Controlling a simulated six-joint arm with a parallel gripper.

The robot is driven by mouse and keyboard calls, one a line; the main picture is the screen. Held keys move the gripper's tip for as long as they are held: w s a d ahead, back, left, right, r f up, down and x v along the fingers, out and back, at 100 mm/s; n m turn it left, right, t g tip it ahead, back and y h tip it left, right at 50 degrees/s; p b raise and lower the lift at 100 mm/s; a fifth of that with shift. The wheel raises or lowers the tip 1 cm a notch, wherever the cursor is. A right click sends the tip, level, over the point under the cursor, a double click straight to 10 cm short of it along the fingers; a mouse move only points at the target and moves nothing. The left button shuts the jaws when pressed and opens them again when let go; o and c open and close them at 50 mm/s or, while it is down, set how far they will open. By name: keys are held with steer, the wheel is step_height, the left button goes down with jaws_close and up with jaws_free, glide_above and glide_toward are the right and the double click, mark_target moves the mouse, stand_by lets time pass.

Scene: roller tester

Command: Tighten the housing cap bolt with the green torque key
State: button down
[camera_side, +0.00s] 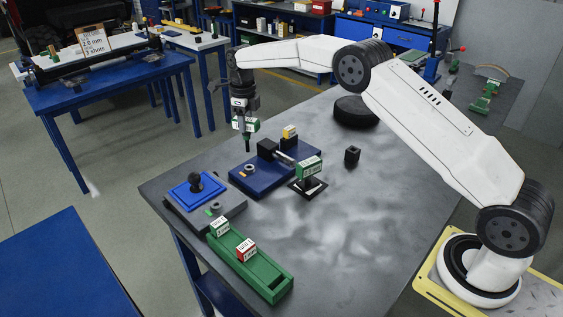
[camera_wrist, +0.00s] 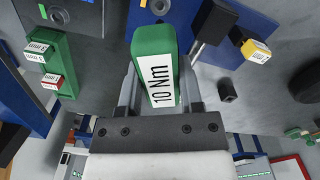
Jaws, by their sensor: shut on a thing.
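My gripper (camera_side: 240,112) is shut on a green torque key (camera_side: 246,126) and holds it upright, with its dark shaft pointing down, above the far edge of the bench. In the wrist view the green key (camera_wrist: 155,65) sits between the fingers and its label reads 10 Nm. A grey housing block (camera_side: 228,203) with a blue cap plate (camera_side: 195,186) and black knob stands at the bench's left corner. A round bolt (camera_side: 216,208) with a green mark beside it is on this block. It also shows in the wrist view (camera_wrist: 58,15). The key's tip is apart from it.
A blue fixture (camera_side: 285,175) carries a black block, a rod and a yellow-topped piece. Another green-headed tool (camera_side: 309,168) stands in a black holder. A green tray (camera_side: 270,275) holds two labelled blocks. A black disc (camera_side: 355,112) and small black block (camera_side: 352,156) lie behind.

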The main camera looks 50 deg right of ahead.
steer(key=shift+n, duration=1.5)
steer(key=shift+n, duration=0.3)
steer(key=shift+n, duration=0.7)
steer(key=n, duration=0.4)
steer(key=shift+n, duration=0.6)
steer(key=s+a+f+n, duration=0.1)
steer(key=s+f+n, duration=0.1)
steer(key=s+n, duration=0.8)
steer(key=s+a+f+n, duration=0.2)
steer(key=s+n, duration=0.8)
steer(key=s, duration=0.3)
steer(key=shift+s+n, duration=0.15)
steer(key=shift+n, duration=0.25)
